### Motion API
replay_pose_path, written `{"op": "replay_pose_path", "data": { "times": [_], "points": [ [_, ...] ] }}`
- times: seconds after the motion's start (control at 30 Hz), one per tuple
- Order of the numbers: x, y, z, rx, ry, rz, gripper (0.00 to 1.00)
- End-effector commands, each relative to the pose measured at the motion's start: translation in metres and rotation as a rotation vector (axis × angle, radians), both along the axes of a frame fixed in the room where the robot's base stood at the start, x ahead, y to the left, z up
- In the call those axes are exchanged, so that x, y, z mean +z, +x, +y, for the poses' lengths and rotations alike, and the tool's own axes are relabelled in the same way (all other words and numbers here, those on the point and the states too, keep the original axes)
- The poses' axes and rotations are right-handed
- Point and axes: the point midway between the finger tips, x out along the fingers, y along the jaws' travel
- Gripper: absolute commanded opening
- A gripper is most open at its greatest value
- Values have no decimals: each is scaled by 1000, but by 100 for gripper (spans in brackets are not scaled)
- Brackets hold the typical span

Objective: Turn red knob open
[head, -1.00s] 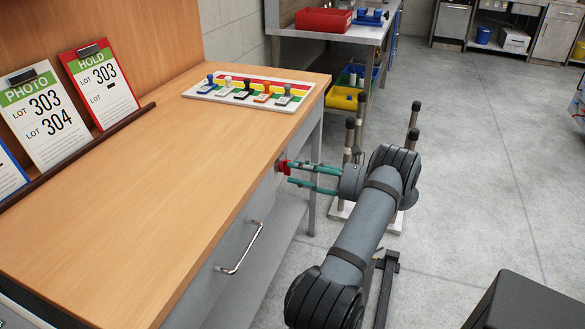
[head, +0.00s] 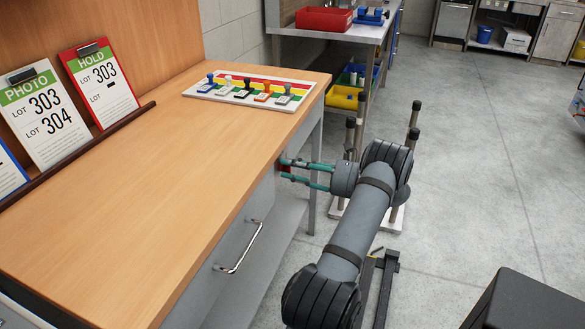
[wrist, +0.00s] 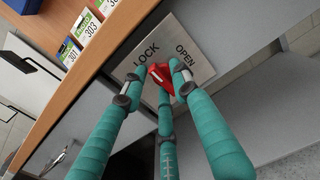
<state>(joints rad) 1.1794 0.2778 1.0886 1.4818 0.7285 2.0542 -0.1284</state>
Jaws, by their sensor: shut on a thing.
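The red knob (wrist: 161,76) sits on a metal plate (wrist: 197,72) on the desk's front, marked LOCK on the left and OPEN on the right in the wrist view. My gripper (wrist: 157,78) has teal fingers shut on the knob from either side. In the head view my gripper (head: 284,170) reaches the desk's front just under the tabletop edge. Only a small piece of the red knob (head: 285,169) shows there. The knob appears tilted between the two words; its exact angle is partly hidden by the fingers.
A drawer handle (head: 240,247) projects from the desk front, nearer than my gripper. The wooden tabletop (head: 150,190) overhangs the plate. A board of coloured stamps (head: 250,90) lies on top. Posts on a white base (head: 365,215) stand behind my wrist. Open floor lies to the right.

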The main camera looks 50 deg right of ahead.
Motion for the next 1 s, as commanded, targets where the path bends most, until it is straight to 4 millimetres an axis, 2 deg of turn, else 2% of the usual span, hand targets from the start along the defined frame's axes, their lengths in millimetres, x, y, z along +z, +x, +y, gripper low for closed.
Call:
{"op": "replay_pose_path", "data": {
  "times": [0.47,1.0],
  "points": [
    [-1,0,2,8,76,29,2],
    [1,1,0,7,515,164,2]
  ]
}}
